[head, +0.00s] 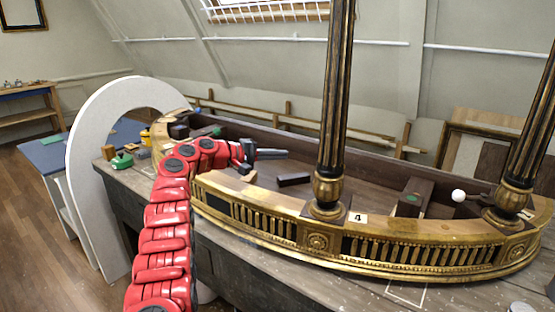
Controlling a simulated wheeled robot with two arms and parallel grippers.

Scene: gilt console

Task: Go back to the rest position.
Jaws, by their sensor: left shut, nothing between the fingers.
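My left gripper (270,154) is at the end of the red arm that comes in from the lower left. It is shut and empty, held over the inside of the gilt console (290,228), left of the near black-and-gold column (331,110). A dark block (293,180) lies on the console's inner floor, below and to the right of the gripper. A small light wooden block (249,178) lies just below the gripper. My right gripper does not show.
The console stands on a grey wooden bench (400,292). A second column (528,140) rises at the right. A dark block with a green top (411,199) and a white ball (458,195) are near it. A white arch (88,150) stands at the left. A green object (121,161) lies on the bench.

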